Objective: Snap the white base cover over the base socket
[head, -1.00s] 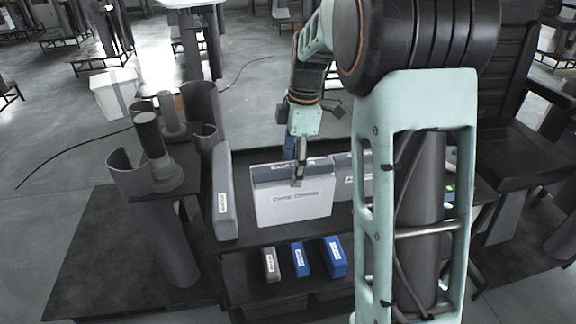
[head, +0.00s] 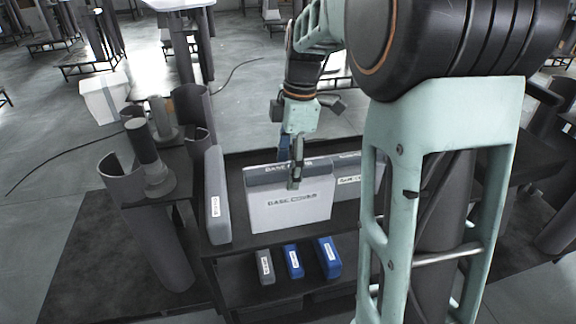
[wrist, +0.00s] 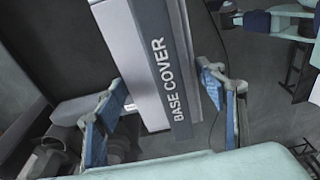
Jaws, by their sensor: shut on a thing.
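The base cover (head: 290,212) is a white box-like piece with a grey top edge and the words BASE COVER. It stands upright on the dark shelf unit's top in the head view. In the wrist view, the lettered base cover (wrist: 170,75) runs between the two blue-padded fingers of my gripper (wrist: 165,105). My gripper (head: 295,176) is shut on its upper edge in the head view. The likely base socket is the round grey foot (head: 155,183) under a dark post at left. I cannot tell for sure.
A tall grey labelled box (head: 217,195) stands just left of the base cover, and another grey box (head: 347,180) stands close at its right. Small blue boxes (head: 329,257) lie on the shelf below. Curved grey shells (head: 122,178) stand at the left. My arm hides the right side.

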